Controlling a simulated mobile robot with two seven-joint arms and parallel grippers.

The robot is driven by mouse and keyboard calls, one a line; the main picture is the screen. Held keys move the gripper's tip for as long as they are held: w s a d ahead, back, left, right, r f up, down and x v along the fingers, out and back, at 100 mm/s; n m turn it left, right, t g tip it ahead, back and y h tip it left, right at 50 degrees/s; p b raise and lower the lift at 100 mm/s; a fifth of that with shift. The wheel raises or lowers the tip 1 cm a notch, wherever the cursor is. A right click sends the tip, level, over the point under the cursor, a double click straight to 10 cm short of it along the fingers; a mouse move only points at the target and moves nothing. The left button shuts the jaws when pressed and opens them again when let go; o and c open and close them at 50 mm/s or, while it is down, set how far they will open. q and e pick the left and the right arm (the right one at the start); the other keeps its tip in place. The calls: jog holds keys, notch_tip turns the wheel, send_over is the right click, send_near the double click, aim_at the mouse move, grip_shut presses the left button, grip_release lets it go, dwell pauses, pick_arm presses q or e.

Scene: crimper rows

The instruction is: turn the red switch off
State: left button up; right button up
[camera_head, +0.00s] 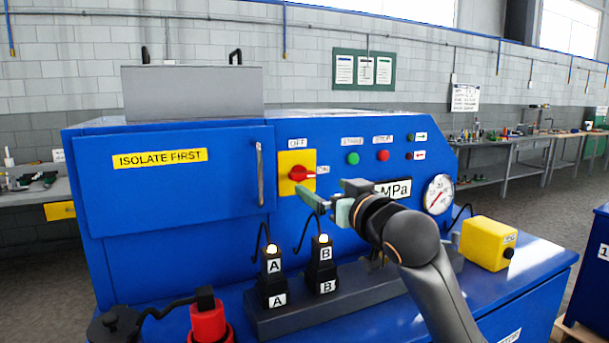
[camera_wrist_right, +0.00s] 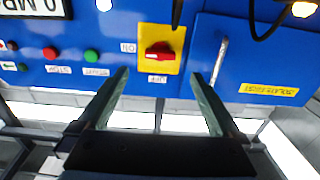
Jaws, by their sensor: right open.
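The red switch (camera_head: 298,173) is a rotary knob on a yellow plate (camera_head: 285,187) on the blue machine's front. Its handle lies level, pointing toward the ON label (camera_head: 322,169) at its right; the OFF label (camera_head: 296,143) is above the plate. In the right wrist view, which is upside down, the red switch (camera_wrist_right: 160,54) shows beyond and between the fingers. My right gripper (camera_head: 322,198) is open and empty, just in front of and below right of the switch; it also shows in the wrist view (camera_wrist_right: 158,76). My left gripper is not in view.
Green (camera_head: 352,158) and red (camera_head: 383,155) buttons are right of the switch. A cabinet door handle (camera_head: 260,174) stands out at its left. Plugs A (camera_head: 273,264) and B (camera_head: 322,254) with cables stand below. A yellow box (camera_head: 488,243) sits at right.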

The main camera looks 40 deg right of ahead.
aim_at(305, 177)
jog(key=p+x, duration=0.1)
jog(key=x, duration=0.8)
jog(key=shift+w+f+p, duration=0.1)
jog(key=shift+p, duration=0.25)
jog(key=c, duration=1.4)
